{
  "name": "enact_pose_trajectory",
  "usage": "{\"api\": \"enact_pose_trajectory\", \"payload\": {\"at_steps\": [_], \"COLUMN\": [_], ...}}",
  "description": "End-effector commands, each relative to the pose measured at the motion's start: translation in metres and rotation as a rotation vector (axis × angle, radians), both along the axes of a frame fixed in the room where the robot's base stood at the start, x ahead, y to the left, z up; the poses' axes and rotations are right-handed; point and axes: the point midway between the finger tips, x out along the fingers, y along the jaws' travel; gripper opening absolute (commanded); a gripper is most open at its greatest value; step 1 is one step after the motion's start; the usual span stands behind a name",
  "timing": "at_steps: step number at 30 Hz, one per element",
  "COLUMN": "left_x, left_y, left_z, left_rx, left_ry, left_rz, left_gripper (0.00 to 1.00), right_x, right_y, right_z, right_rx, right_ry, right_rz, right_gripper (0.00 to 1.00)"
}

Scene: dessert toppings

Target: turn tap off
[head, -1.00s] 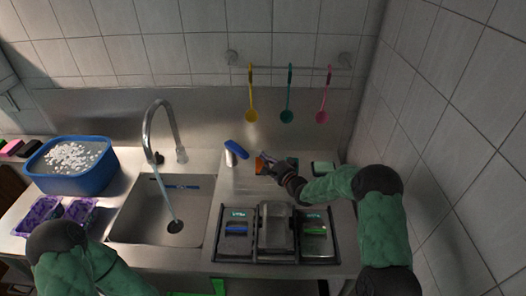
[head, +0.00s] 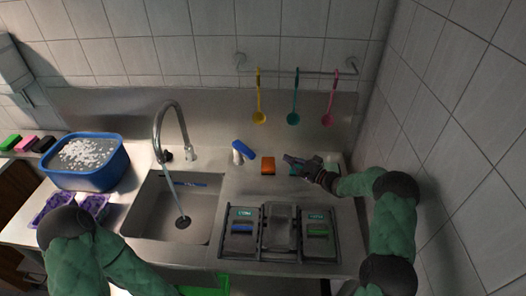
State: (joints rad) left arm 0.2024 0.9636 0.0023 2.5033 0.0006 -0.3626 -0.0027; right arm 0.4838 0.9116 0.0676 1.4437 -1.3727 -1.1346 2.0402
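The chrome tap (head: 158,128) stands behind the sink with a curved neck. A stream of water runs from its spout into the metal sink (head: 145,215), down near the drain. A dark knob (head: 167,155) sits at the tap's base, and a small silver post (head: 190,153) stands just right of it. My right gripper (head: 288,159) is over the counter, well to the right of the tap and just right of an orange sponge (head: 268,168). Its fingers are too small and dark to tell if they are open. My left arm shows at bottom left; its gripper is out of view.
A white item with a blue top (head: 243,147) stands between tap and sponge. A blue tub of white pieces (head: 88,182) is left of the sink. Lidded topping containers (head: 280,257) sit at front right. Ladles (head: 294,118) hang on the back wall.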

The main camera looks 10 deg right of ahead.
Motion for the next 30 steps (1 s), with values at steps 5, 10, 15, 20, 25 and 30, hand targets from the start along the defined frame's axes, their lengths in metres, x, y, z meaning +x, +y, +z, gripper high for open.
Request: {"api": "enact_pose_trajectory", "payload": {"at_steps": [5,10,15,20,25,30], "left_x": [0.0,0.0,0.0,0.0,0.0,0.0], "left_y": [0.0,0.0,0.0,0.0,0.0,0.0], "left_z": [0.001,-0.003,-0.008,-0.012,-0.015,-0.016], "left_rx": [0.0,0.0,0.0,0.0,0.0,0.0], "left_ry": [0.0,0.0,0.0,0.0,0.001,0.0], "left_rz": [0.0,0.0,0.0,0.0,0.0,0.0], "left_gripper": [0.35,0.35,0.35,0.35,0.35,0.35], "right_x": [0.004,0.02,0.044,0.064,0.075,0.066], "right_y": [0.0,0.016,0.035,0.051,0.067,0.083], "right_z": [-0.004,-0.005,-0.004,-0.004,-0.003,-0.002], "right_rx": [-0.005,-0.005,-0.005,-0.006,-0.004,-0.004], "right_ry": [0.008,0.007,0.006,0.006,0.008,0.008], "right_rz": [0.022,0.023,0.021,0.021,0.02,0.019], "right_gripper": [0.0,0.0,0.0,0.0,0.0,0.0]}}
